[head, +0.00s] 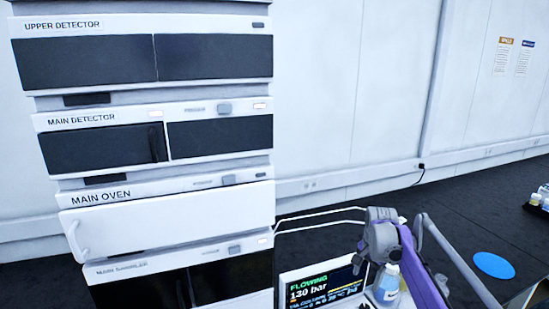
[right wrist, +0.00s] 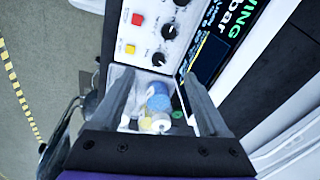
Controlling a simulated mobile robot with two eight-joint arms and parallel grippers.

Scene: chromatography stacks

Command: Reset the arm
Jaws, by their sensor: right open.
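My right arm, grey with a purple section, is at the lower right of the head view. Its gripper (head: 376,258) is beside the pump display (head: 320,288), above a small bottle with a blue label (head: 387,284). In the right wrist view the two fingers of the gripper (right wrist: 158,82) stand apart with nothing gripped. Beyond and between them is a white tray (right wrist: 122,80) with bottles, one blue-topped (right wrist: 158,102) and one yellowish (right wrist: 148,124). The display reads "FLOWING" and 130 bar. My left gripper is not in view.
A tall stack with upper detector (head: 85,62), main detector (head: 95,150), main oven (head: 170,215) and main sampler (head: 120,268) fills the left. A blue disc (head: 493,265) lies on the dark surface at right.

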